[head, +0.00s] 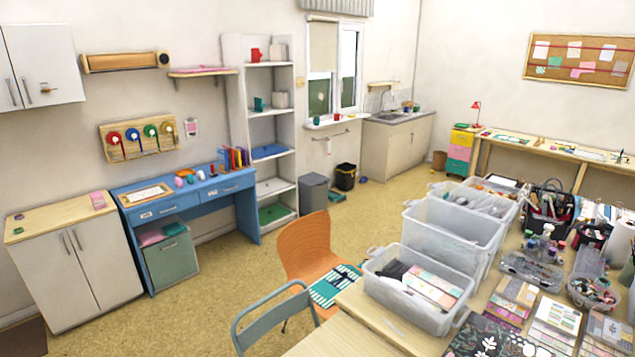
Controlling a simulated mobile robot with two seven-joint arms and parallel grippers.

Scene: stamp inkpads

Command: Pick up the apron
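I cannot make out an apron for certain. A folded teal-and-white striped cloth (335,287) lies on the seat of the orange chair (303,246) in the lower middle of the head view. A dark patterned piece lies at its upper right edge. Whether this cloth is the apron I cannot tell. Neither of my grippers shows in the head view.
A grey metal-framed chair (271,317) stands in front of the orange chair. A worktable with clear bins (416,290) and craft supplies fills the right. A blue desk (186,194) and white cabinet (79,268) line the left wall. Open floor (225,290) lies between.

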